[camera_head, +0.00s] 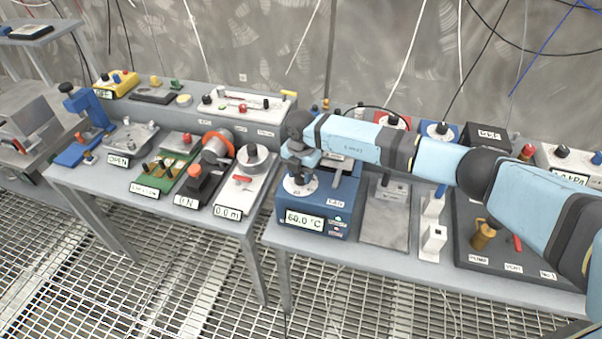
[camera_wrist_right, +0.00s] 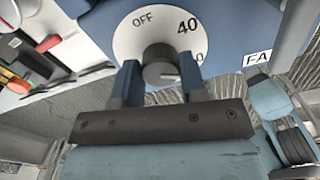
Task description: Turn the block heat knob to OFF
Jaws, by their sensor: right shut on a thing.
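The blue heater block unit (camera_head: 318,205) stands on the right-hand bench. Its front display (camera_head: 304,219) reads 60.0 °C. A white dial (camera_head: 298,188) lies on its top, partly covered by my right gripper (camera_head: 300,168). In the right wrist view the dial (camera_wrist_right: 124,44) shows OFF at upper left, 40 at upper right and a partly hidden mark below the 40. The grey heat knob (camera_wrist_right: 158,58) sits at the dial's centre. My right gripper (camera_wrist_right: 161,82) is shut on the knob, a finger on each side. I cannot make out the knob's pointer. My left gripper is not in view.
A grey plate (camera_head: 386,213) and white switch boxes (camera_head: 433,240) lie right of the heater. A black panel (camera_head: 505,245) is farther right. Left, across a gap, another bench holds a unit reading 0.0 m (camera_head: 228,211). Cables hang behind.

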